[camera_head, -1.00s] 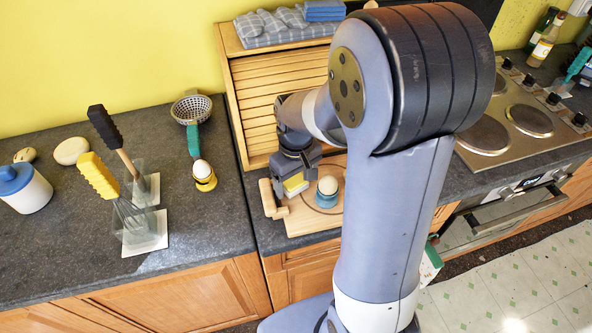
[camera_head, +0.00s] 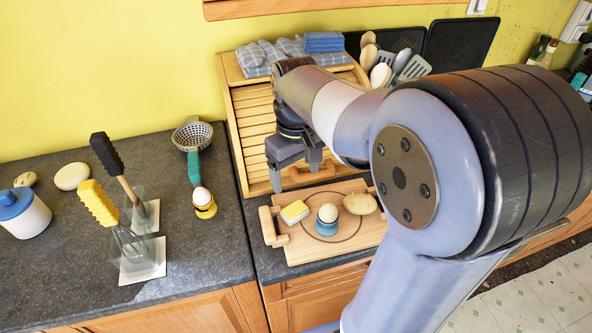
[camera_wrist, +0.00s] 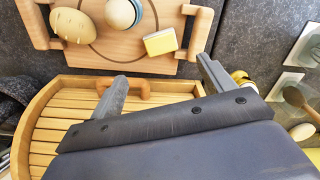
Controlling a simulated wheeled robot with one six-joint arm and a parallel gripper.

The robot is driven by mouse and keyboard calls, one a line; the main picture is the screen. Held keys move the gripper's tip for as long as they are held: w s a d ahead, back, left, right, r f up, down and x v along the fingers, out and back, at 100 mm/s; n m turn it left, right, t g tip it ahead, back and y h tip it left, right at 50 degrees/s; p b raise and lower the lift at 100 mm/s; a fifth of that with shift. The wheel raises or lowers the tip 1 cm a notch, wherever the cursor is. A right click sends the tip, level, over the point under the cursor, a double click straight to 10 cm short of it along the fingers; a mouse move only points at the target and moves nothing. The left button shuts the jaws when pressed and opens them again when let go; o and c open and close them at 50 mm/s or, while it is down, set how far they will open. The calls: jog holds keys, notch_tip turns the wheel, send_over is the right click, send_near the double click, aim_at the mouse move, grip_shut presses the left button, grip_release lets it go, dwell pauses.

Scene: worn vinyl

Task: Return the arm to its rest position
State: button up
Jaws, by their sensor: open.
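My arm rises from the lower right of the head view and reaches over the counter. My gripper (camera_head: 296,172) hangs in front of the slatted wooden bread box (camera_head: 248,128), above the back of the wooden tray. In the wrist view my gripper (camera_wrist: 160,88) shows its two fingers spread apart with nothing between them. Below it, the tray (camera_head: 352,240) holds a yellow sponge-like block (camera_head: 295,212), an egg in a blue cup (camera_head: 327,222) and a potato-like item (camera_head: 360,204).
Cloths (camera_head: 265,52) lie on the bread box. To the left stand an egg in a yellow cup (camera_head: 204,203), a strainer (camera_head: 192,135), two utensils in clear holders (camera_head: 143,250) and a blue-lidded jar (camera_head: 22,212). Spatulas and spoons (camera_head: 400,66) stand behind my arm.

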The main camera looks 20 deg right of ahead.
aim_at(296, 210)
jog(key=shift+f, duration=0.15)
notch_tip(296, 210, down, 12)
jog(key=shift+r, duration=1.75)
jog(key=shift+f, duration=0.15)
